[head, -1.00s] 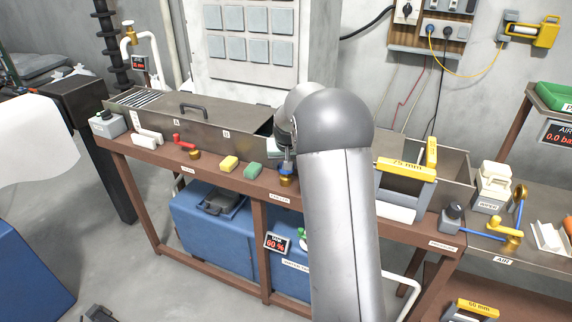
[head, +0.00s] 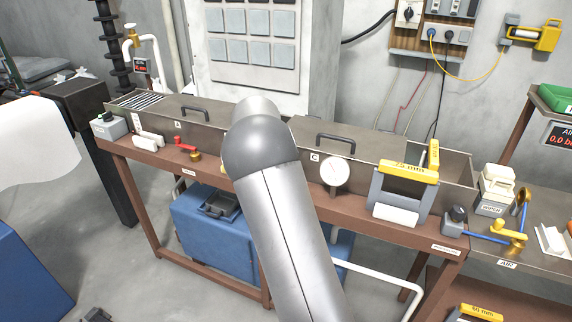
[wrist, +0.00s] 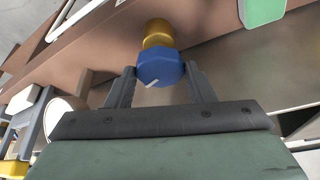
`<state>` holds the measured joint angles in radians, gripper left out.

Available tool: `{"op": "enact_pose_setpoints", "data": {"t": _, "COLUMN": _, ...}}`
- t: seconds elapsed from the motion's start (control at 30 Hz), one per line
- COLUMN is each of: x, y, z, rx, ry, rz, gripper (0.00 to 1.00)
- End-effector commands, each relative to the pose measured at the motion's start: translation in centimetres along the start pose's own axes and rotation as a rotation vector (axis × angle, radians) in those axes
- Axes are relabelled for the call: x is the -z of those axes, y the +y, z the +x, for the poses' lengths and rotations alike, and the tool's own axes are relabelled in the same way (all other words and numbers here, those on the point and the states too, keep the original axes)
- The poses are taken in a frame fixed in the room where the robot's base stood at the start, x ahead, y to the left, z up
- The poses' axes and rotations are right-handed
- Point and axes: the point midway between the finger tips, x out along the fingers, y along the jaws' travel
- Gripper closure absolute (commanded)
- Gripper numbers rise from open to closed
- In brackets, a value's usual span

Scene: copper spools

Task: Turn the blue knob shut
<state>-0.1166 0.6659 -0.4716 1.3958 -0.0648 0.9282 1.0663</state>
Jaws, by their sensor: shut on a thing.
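The blue knob (wrist: 160,68) is a faceted blue cap with a white line mark, on a brass stem (wrist: 157,33) at the brown bench edge in the wrist view. My gripper (wrist: 160,73) is shut on the knob, one finger on each side of it. The white mark points toward the lower left in the wrist view. In the head view the knob and my gripper are hidden behind my arm.
A round white dial (head: 334,172) stands on the bench right of my arm. A red-handled valve (head: 186,147) is to the left. A yellow-topped 75 mm frame (head: 405,171) is to the right. A green block (wrist: 262,10) is near the knob.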

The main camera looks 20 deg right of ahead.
Motion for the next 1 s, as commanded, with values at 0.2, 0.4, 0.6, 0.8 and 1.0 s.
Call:
{"op": "enact_pose_setpoints", "data": {"t": 0.2, "x": 0.0, "y": -0.19, "z": -0.11, "rx": -0.067, "ry": 0.0, "rz": 0.158, "gripper": 0.74}}
{"op": "enact_pose_setpoints", "data": {"t": 0.4, "x": 0.01, "y": -0.22, "z": -0.05, "rx": -0.112, "ry": -0.001, "rz": 0.267, "gripper": 0.74}}
{"op": "enact_pose_setpoints", "data": {"t": 0.6, "x": 0.03, "y": -0.23, "z": -0.01, "rx": -0.138, "ry": -0.001, "rz": 0.331, "gripper": 0.74}}
{"op": "enact_pose_setpoints", "data": {"t": 0.8, "x": -0.01, "y": -0.26, "z": 0.02, "rx": -0.148, "ry": -0.002, "rz": 0.356, "gripper": 0.74}}
{"op": "enact_pose_setpoints", "data": {"t": 1.0, "x": -0.02, "y": -0.25, "z": 0.04, "rx": -0.149, "ry": -0.002, "rz": 0.36, "gripper": 0.74}}
